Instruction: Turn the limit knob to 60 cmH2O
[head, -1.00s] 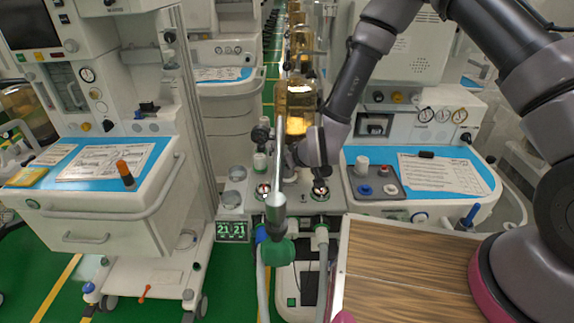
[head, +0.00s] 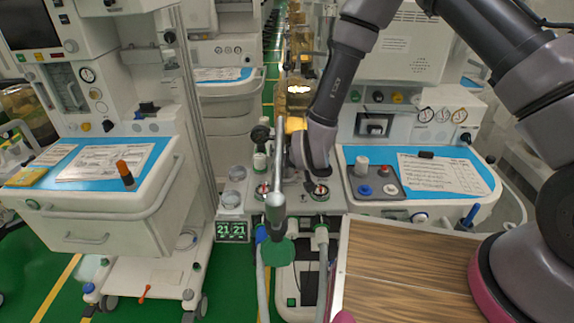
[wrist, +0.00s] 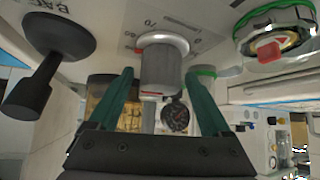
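The limit knob (wrist: 160,68) is a grey ribbed cylinder with a light collar and a red mark at its lower end. It hangs from a pale panel with a printed scale, where "70" can be read. My gripper (wrist: 161,75) is open, its two green fingers pointing up at the knob, one on each side. A small gap seems to show on both sides; contact cannot be made out. The exact setting cannot be read. In the head view my wrist hides the knob and the fingers.
A black lever (wrist: 50,62) by the letters "BAG" is left of the knob. A round gauge (wrist: 176,117) shows beyond the fingers.

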